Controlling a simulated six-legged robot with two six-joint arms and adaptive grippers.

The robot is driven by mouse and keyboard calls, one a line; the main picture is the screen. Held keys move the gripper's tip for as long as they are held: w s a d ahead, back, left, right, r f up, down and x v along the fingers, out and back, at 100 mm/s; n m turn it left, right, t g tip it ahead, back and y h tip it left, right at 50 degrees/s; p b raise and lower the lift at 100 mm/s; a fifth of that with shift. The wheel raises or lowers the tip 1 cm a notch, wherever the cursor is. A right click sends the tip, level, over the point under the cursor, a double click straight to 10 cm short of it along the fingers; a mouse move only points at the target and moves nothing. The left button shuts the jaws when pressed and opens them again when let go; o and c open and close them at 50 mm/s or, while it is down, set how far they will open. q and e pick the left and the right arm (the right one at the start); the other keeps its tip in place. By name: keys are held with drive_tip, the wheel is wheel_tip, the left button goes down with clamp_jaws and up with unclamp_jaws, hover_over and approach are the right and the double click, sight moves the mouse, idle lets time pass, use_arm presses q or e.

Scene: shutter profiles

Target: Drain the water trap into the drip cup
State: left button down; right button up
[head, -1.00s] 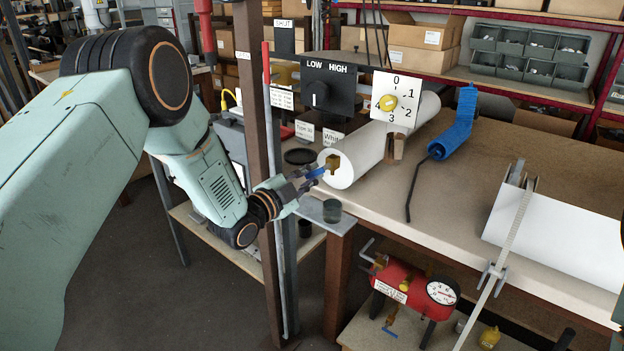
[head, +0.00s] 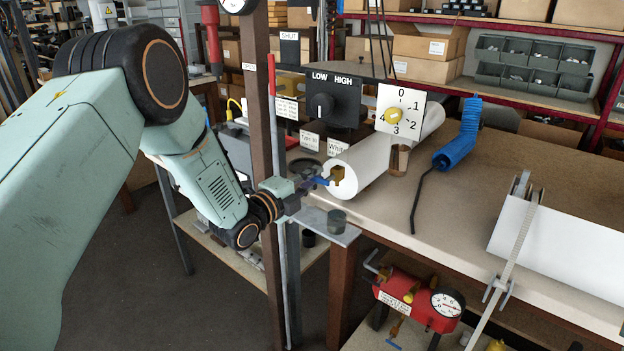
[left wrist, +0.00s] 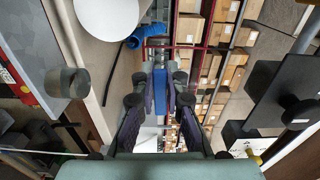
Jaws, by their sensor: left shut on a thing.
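My left gripper (head: 314,183) is shut on a small blue lever (head: 322,181) beside a brass valve fitting (head: 338,175). In the left wrist view the blue piece (left wrist: 161,84) stands between my fingers. The fitting shows in front of the white roll's round end. A dark, see-through drip cup (head: 337,220) sits upright on a small grey shelf (head: 311,216), below the fitting and apart from it. The cup also shows in the left wrist view (left wrist: 67,82). I cannot make out the water trap's body or any water. My right gripper is not in view.
A brown post (head: 262,110) and a thin pipe stand close beside my left wrist. The white roll (head: 375,158) lies on the bench behind the fitting. A LOW/HIGH switch box (head: 333,103) and a dial (head: 400,110) stand above. A red gauged tank (head: 417,298) is below.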

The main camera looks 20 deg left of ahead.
use_arm(q)
drive_tip(key=shift+r, duration=0.1)
idle(0.3)
drive_tip(key=c, duration=1.4)
unclamp_jaws()
drive_tip(key=shift+w, duration=0.1)
drive_tip(key=shift+o, duration=0.2)
drive_tip(key=v, duration=1.2)
